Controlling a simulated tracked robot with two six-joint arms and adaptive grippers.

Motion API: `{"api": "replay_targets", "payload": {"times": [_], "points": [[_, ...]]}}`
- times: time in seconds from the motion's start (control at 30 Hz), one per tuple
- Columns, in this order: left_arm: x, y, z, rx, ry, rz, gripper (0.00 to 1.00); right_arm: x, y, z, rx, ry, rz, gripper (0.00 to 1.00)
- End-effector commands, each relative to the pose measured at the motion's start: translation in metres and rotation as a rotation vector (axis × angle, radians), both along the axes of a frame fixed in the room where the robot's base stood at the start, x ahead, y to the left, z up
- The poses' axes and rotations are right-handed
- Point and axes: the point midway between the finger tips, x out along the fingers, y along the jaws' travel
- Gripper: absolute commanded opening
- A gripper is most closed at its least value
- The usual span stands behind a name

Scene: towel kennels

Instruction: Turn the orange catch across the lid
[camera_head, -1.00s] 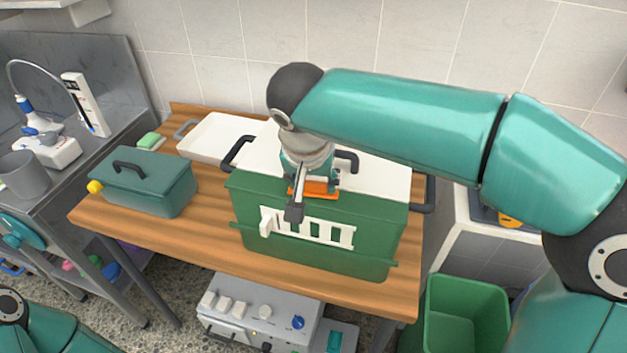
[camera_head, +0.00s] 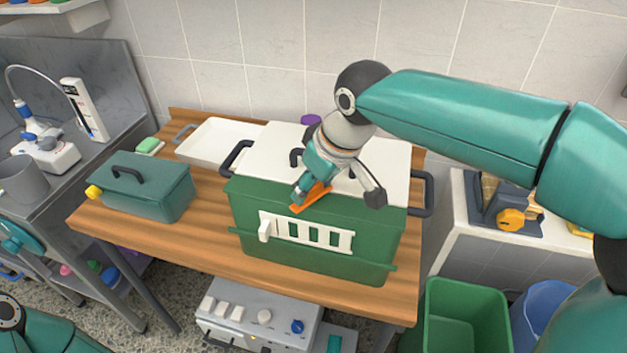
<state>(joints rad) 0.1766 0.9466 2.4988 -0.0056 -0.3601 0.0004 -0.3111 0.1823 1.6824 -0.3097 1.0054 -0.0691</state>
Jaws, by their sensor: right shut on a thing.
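A green box (camera_head: 380,240) with a white lid (camera_head: 391,160) and dark side handles stands on the wooden table. An orange catch (camera_head: 310,202) sits at the front edge of the lid, slanting diagonally over it. My right gripper (camera_head: 331,192) comes in from the right and is shut on the catch, tilted over the lid's front edge. It hides part of the catch and of the lid's dark handle. My left gripper is not in view; only part of my left arm shows at the lower left.
A dark green lidded box (camera_head: 150,195) and a white tray (camera_head: 218,141) stand left of the green box. A white slotted panel with a knob (camera_head: 305,233) is on its front. A green bin (camera_head: 460,315) stands at lower right. The wall is behind.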

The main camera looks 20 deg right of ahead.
Motion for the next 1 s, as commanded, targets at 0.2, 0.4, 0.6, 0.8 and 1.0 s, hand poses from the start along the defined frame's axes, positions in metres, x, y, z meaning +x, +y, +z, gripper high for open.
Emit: {"api": "replay_targets", "payload": {"times": [0.2, 0.4, 0.6, 0.8, 1.0], "points": [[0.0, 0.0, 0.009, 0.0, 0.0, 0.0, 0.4, 0.001, -0.002, 0.002, 0.001, 0.0, 0.195, 0.19], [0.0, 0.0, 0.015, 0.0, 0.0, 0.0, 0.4, 0.002, -0.002, 0.002, 0.001, 0.0, 0.355, 0.19], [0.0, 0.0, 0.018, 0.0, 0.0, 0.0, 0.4, 0.002, -0.003, 0.001, -0.001, -0.001, 0.467, 0.19], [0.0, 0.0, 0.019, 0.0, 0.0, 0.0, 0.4, 0.002, -0.003, 0.001, -0.001, -0.001, 0.526, 0.19], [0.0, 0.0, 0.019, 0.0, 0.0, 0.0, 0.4, 0.002, -0.003, 0.001, -0.002, -0.002, 0.544, 0.19]]}}
